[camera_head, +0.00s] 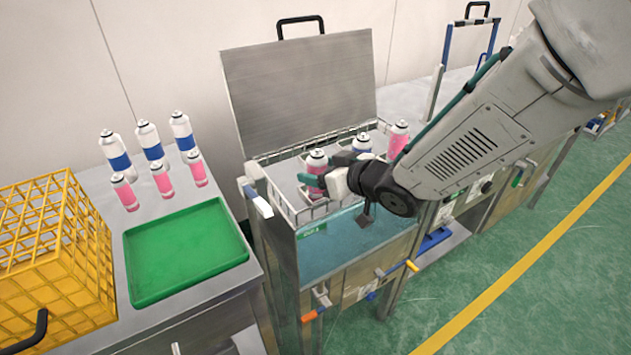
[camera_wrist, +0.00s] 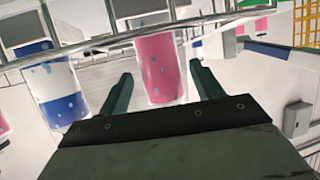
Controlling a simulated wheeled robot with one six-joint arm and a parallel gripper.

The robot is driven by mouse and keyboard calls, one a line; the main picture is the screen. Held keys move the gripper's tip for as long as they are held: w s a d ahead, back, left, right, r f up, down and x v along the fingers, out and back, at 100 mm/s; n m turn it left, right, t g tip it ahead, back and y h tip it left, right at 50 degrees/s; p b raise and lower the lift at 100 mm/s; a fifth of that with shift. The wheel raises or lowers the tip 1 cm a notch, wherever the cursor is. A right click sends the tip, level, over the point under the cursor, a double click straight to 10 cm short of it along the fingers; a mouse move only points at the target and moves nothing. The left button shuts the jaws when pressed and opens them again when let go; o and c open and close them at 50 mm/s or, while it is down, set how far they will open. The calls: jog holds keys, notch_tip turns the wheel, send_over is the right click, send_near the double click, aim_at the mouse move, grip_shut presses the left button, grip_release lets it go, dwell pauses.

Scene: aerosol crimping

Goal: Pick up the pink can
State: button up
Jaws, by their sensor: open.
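A pink can (camera_head: 317,166) stands upright in the wire basket of the water tank, at its left end. My gripper (camera_head: 312,185) is open at this can, its fingers low on the can's body. In the wrist view the pink can (camera_wrist: 158,66), wet with drops, stands between the two green fingers of my gripper (camera_wrist: 159,85), with a gap on each side. A second pink can (camera_head: 398,138) stands at the basket's right end, and a blue and white can (camera_head: 362,143) stands between them, partly hidden. The blue and white can also shows at left in the wrist view (camera_wrist: 55,92).
The wire basket (camera_head: 287,209) has a rim rail close to my fingers. The raised metal lid (camera_head: 298,90) stands behind it. On the left table are a green tray (camera_head: 185,250), a yellow crate (camera_head: 50,250) and several pink and blue cans.

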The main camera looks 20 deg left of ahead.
aim_at(312, 169)
jog(key=x, duration=0.3)
jog(key=shift+a+f, duration=0.15)
jog(key=shift+a, duration=0.05)
jog(key=shift+c, duration=0.4)
jog(key=c, duration=1.1)
